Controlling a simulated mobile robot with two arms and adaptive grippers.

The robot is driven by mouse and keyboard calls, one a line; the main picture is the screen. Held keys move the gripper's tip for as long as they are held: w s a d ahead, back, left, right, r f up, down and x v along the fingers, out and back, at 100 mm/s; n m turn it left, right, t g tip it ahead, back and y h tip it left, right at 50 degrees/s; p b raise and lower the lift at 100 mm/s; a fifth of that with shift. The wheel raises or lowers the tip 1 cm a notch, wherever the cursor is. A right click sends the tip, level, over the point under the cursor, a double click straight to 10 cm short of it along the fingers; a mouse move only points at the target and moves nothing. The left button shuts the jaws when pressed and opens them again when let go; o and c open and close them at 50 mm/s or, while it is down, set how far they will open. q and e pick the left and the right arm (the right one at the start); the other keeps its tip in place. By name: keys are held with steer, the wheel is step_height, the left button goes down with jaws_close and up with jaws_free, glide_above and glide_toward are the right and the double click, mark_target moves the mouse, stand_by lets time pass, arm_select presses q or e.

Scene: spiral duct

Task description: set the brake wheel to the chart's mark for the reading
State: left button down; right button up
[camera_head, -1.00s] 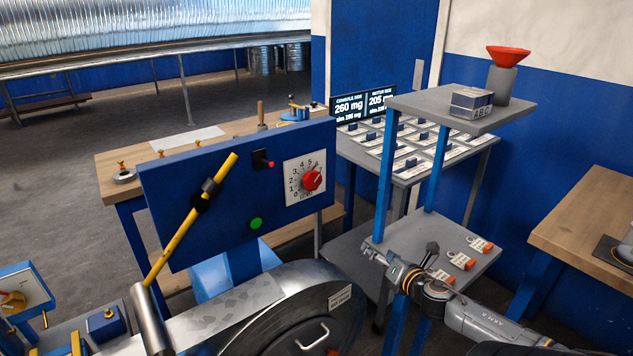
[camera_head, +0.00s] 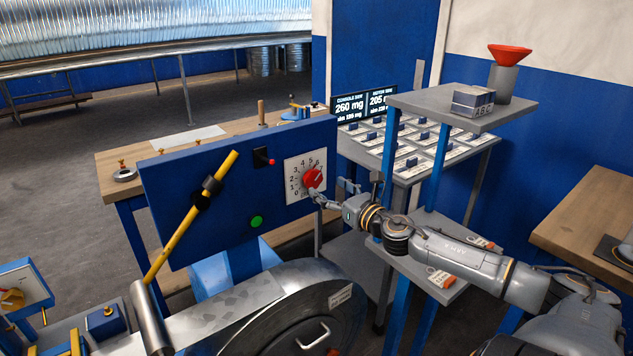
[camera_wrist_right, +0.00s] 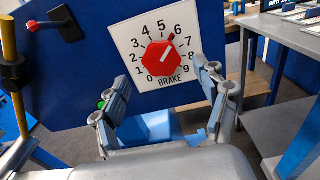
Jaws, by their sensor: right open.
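The brake wheel (camera_head: 313,178) is a red knob on a white dial plate numbered 0 to 9, at the right of the blue panel. In the right wrist view the wheel (camera_wrist_right: 161,58) faces me, above the word BRAKE, and its pointer is near 6. My right gripper (camera_head: 332,192) is just in front of the dial's lower right; its open fingers (camera_wrist_right: 163,78) lie below and to either side of the wheel, apparently apart from it. I cannot identify the chart. My left gripper is out of view.
The blue panel (camera_head: 230,225) also carries a yellow lever (camera_head: 175,245), a green button (camera_head: 256,222) and a small red-tipped switch (camera_head: 270,162). A grey shelf stand (camera_head: 430,98) with blue posts stands close to my right arm. A metal drum (camera_head: 330,300) lies below the panel.

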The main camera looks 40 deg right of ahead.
mark_target(317, 179)
steer(key=w, duration=0.3)
steer(key=shift+d+r, duration=0.15)
steer(key=shift+d, duration=0.1)
steer(key=shift+w+d+p, duration=0.1)
steer(key=shift+w+p, duration=0.4)
steer(key=shift+w, duration=0.95)
steer(key=c, duration=1.2)
steer(key=shift+o, duration=0.2)
steer(key=shift+m, duration=0.4)
steer(key=m+p, duration=0.1)
steer(key=m, duration=0.4)
steer(key=shift+d, duration=0.15)
steer(key=m+p, duration=0.1)
steer(key=m, duration=0.2)
steer(key=m+p, duration=0.1)
steer(key=m, duration=0.2)
steer(key=shift+d+f, duration=0.1)
steer(key=shift+f, duration=0.1)
